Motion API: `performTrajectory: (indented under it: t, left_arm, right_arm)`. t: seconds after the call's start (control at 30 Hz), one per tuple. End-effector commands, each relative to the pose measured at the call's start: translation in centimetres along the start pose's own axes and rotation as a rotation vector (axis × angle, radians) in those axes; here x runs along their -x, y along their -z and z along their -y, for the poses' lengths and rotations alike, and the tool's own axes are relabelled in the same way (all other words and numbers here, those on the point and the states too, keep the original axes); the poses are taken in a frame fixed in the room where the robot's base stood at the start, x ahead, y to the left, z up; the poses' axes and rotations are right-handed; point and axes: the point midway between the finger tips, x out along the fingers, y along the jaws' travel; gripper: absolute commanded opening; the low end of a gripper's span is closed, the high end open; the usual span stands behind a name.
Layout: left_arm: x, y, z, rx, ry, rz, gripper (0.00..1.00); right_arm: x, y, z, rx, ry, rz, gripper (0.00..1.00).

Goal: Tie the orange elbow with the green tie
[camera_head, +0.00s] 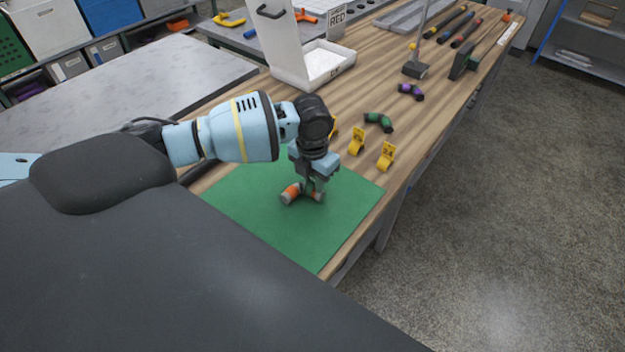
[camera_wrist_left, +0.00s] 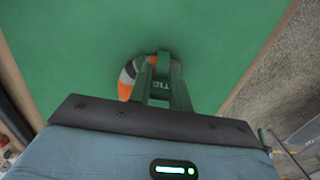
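The orange elbow (camera_head: 290,194) lies on the green mat (camera_head: 258,222), a bent hose piece with grey at its ends. In the left wrist view the elbow (camera_wrist_left: 127,80) shows to the left of and behind the fingers, partly hidden. My left gripper (camera_head: 314,188) points down at the elbow from above. In the left wrist view the green tie (camera_wrist_left: 161,86), with white lettering, sits between the two fingers, which close on its sides. It is at the elbow; whether it goes around it cannot be told. My right gripper is not in view.
Yellow clips (camera_head: 386,155) stand right of the mat. A green elbow (camera_head: 378,121) and a purple elbow (camera_head: 411,91) lie farther back on the wooden table (camera_head: 440,112). A white open box (camera_head: 318,66) stands behind my arm. The mat's near part is clear.

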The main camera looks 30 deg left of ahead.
Motion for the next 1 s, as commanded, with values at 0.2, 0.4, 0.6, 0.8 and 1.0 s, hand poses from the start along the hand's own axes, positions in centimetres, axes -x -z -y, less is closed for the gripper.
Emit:
performTrajectory:
  t: [0.2, 0.4, 0.6, 0.8, 1.0]
  left_arm:
    - [-0.7, 1.6, 0.4, -0.006, -0.003, -0.041, 0.38]
    - [3.8, 1.2, 0.3, -0.002, -0.004, -0.017, 0.44]
    - [7.1, 1.0, 0.4, -0.001, -0.004, 0.002, 0.44]
    - [8.3, 1.0, 0.4, 0.0, -0.004, 0.007, 0.44]
    - [8.4, 1.0, 0.4, 0.0, -0.004, 0.009, 0.44]
  right_arm:
    - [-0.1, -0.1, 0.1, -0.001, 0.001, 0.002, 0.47]
    - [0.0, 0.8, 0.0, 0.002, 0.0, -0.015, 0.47]
    - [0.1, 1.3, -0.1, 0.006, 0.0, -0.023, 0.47]
    - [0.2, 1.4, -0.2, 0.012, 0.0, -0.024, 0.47]
    - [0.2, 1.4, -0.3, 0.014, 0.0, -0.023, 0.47]
